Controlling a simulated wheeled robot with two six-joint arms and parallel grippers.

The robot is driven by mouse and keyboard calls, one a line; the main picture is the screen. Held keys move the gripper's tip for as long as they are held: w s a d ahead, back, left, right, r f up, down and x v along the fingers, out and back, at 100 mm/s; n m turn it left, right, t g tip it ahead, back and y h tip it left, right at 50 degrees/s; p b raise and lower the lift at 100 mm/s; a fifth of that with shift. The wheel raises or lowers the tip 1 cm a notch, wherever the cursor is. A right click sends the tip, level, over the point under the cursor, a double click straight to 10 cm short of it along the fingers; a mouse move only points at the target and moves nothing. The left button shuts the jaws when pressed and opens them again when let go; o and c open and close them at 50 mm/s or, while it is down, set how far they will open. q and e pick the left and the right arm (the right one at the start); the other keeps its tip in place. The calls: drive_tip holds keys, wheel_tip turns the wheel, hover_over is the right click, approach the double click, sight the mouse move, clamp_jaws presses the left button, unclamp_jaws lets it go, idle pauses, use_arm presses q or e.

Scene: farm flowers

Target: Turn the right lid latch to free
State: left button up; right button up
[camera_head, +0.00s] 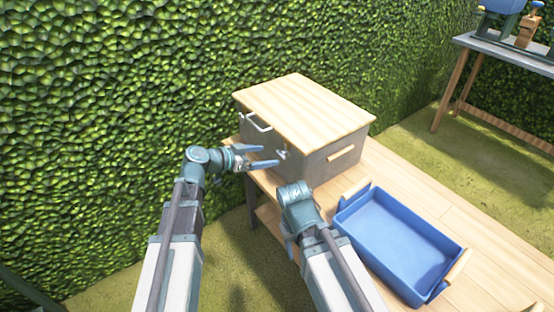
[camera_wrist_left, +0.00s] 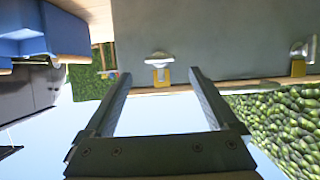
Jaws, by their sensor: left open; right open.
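A grey box (camera_head: 318,168) with a pale wooden lid (camera_head: 305,106), lid down, stands on the wooden table. The right lid latch (camera_head: 283,154) is a small metal piece on the box's front. In the upside-down left wrist view, this latch (camera_wrist_left: 158,60) shows a silver knob over a yellow plate. A second latch (camera_wrist_left: 300,52) is at that view's right edge. My left gripper (camera_head: 274,156) is open and empty, close in front of the right latch; its fingers (camera_wrist_left: 160,76) appear on either side of it, with no contact visible. My right gripper (camera_head: 289,238) points down, mostly hidden by its arm.
A blue tray (camera_head: 385,234) with wooden grips stands on the table (camera_head: 480,232) to the right. A hedge rises behind and left. Another table (camera_head: 505,48) stands far right.

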sight(280, 154)
use_arm(q)
drive_tip(key=b+x, duration=0.1)
drive_tip(key=x, duration=0.4)
drive_tip(key=shift+w+d+f+b, duration=0.15)
drive_tip(key=shift+w+d+b, duration=0.05)
drive_tip(key=shift+d+b, duration=0.15)
drive_tip(key=c, duration=1.4)
